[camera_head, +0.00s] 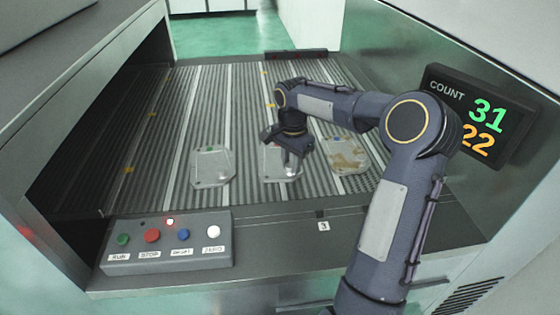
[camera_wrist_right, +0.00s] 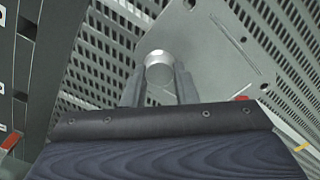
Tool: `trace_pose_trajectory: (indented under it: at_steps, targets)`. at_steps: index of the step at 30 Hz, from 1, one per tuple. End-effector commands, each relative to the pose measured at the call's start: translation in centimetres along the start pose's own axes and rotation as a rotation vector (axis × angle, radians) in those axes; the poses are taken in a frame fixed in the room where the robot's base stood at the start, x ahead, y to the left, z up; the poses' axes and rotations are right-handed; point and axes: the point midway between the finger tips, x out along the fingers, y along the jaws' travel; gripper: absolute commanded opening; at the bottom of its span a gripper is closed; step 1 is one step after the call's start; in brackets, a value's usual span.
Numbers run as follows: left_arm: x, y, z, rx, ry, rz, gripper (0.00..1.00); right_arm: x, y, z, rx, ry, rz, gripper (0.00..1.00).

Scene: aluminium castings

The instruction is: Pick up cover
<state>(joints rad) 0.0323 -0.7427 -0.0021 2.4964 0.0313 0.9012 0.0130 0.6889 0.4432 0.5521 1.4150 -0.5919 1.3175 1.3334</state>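Three pale metal covers lie in a row on the ribbed belt in the head view: a left cover (camera_head: 212,168), a middle cover (camera_head: 272,170) and a right cover (camera_head: 348,157) with brownish patches. My right gripper (camera_head: 292,157) is low over the middle cover and hides part of it. In the right wrist view, the gripper's two fingers (camera_wrist_right: 159,84) stand on either side of a round metal boss (camera_wrist_right: 158,68) by the grey cover plate (camera_wrist_right: 215,50). Whether the fingers press on the boss is not clear. My left gripper is not in view.
A control box (camera_head: 165,250) with coloured buttons sits at the front left. A count display (camera_head: 478,115) reading 31 and 22 is on the right wall. Side walls bound the belt (camera_head: 225,100); its far part is clear.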

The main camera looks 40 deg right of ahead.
Motion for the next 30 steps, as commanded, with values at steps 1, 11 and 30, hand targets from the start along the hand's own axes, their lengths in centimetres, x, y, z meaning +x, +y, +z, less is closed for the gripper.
trace_pose_trajectory:
  at_steps: [1, 11, 30]
  targets:
    - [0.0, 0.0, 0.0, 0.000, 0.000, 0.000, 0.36, 0.0, 0.0, 0.0, 0.000, 0.000, 0.000, 0.18]
    - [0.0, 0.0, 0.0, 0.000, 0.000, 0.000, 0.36, -0.1, 0.0, 0.0, 0.000, 0.001, -0.002, 0.00]
    - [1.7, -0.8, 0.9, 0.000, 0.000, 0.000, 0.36, -7.5, 0.9, 3.7, -0.005, 0.005, -0.009, 0.00]
